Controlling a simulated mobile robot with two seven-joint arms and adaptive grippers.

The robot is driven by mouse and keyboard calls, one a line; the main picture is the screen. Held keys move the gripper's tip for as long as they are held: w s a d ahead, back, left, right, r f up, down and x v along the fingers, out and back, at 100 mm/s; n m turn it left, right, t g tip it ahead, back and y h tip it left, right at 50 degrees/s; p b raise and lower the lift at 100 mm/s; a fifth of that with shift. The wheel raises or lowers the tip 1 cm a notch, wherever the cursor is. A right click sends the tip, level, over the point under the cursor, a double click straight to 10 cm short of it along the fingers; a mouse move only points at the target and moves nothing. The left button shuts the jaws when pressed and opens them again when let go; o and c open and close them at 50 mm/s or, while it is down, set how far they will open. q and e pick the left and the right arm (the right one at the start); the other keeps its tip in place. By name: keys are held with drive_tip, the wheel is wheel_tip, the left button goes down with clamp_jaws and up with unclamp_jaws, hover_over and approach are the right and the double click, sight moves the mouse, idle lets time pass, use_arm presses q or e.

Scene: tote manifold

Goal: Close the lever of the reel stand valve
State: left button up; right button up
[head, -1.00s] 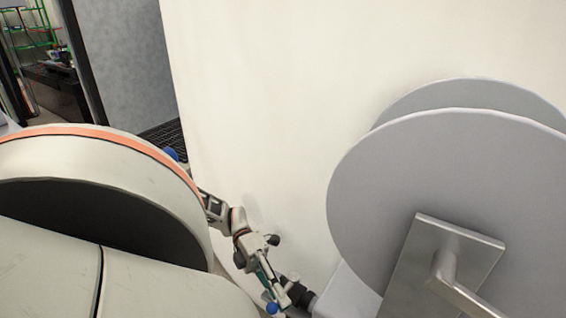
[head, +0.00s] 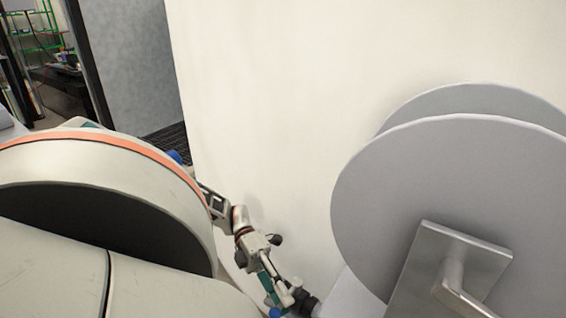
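The reel stand (head: 440,190) fills the right side, with two large grey discs and a metal plate carrying a bent handle (head: 452,285). A small dark valve fitting (head: 302,301) shows low beside the stand's left edge. My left gripper (head: 279,298) is at the bottom centre, right by this fitting, and partly covers it. I cannot tell whether it touches the fitting or its lever, or whether its fingers are open. The valve's lever cannot be made out clearly. My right gripper is not in view.
A plain cream wall (head: 290,110) stands close behind the arm and the reel. A doorway at the far left opens onto a room with green shelving (head: 35,35). My own body blocks the lower left.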

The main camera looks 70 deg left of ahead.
use_arm(q)
drive_tip(key=shift+o, duration=1.2)
wheel_tip(320, 180, up, 2)
drive_tip(key=shift+w+r, duration=0.15)
drive_tip(key=shift+r, duration=0.1)
drive_tip(key=o, duration=0.8)
wheel_tip(320, 180, up, 2)
drive_tip(key=shift+w+d, duration=0.15)
drive_tip(key=o, duration=0.7)
wheel_tip(320, 180, up, 2)
drive_tip(key=shift+r, duration=0.7)
drive_tip(key=c, duration=0.5)
drive_tip(key=shift+r, duration=0.3)
drive_tip(key=c, duration=1.1)
drive_tip(key=shift+s+r, duration=0.1)
drive_tip(key=shift+s, duration=0.1)
drive_tip(key=shift+c, duration=0.7)
